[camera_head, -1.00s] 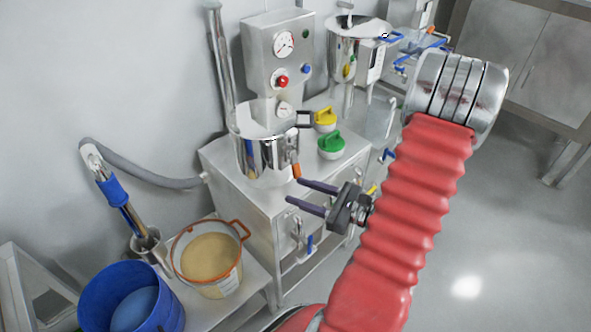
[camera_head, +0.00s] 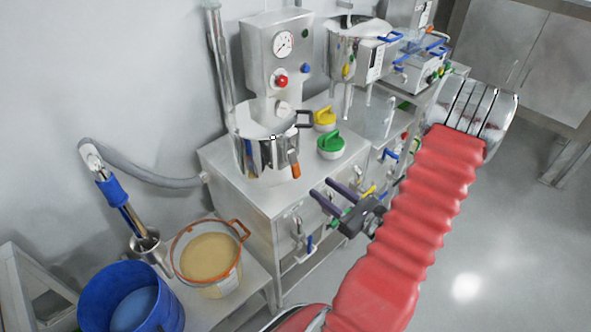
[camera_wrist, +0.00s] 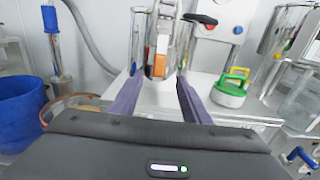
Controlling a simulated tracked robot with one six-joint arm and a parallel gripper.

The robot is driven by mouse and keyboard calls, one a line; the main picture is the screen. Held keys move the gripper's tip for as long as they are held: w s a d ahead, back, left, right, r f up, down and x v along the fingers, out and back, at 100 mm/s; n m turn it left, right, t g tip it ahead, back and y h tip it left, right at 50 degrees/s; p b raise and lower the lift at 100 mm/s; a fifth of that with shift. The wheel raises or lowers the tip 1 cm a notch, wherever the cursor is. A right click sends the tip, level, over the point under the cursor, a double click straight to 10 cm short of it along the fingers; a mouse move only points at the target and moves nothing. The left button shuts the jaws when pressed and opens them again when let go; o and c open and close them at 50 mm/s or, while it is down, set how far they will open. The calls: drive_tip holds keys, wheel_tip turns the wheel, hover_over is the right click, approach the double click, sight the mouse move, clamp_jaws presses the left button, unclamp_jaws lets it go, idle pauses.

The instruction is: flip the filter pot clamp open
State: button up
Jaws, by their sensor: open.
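The filter pot (camera_head: 262,150) is a shiny steel vessel with a lid, standing on the steel cabinet. Its clamp (camera_head: 293,157) is on the pot's right side, with an orange-tipped lever (camera_head: 296,171) hanging down. In the wrist view the orange lever (camera_wrist: 160,64) is ahead, between the lines of my fingers, and the pot (camera_wrist: 181,38) is partly behind the clamp. My gripper (camera_head: 320,187) is open and empty, in front of the cabinet, to the right of and below the lever. Its two dark purple fingers also show in the wrist view (camera_wrist: 159,79), apart from the lever.
A green-handled (camera_head: 330,146) and a yellow-handled (camera_head: 325,120) piece sit right of the pot. A control box (camera_head: 277,50) rises behind it. A tub of powder (camera_head: 208,258) and a blue bin (camera_head: 130,300) are at left. The floor at right is clear.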

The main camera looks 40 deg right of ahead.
sight(298, 171)
drive_tip(key=shift+w+a, duration=0.15)
drive_tip(key=shift+w, duration=3)
drive_tip(key=shift+w+a, duration=0.1)
drive_tip(key=shift+w, duration=3.05)
drive_tip(key=shift+c, duration=0.4)
clamp_jaws()
drive_tip(key=shift+a, duration=0.15)
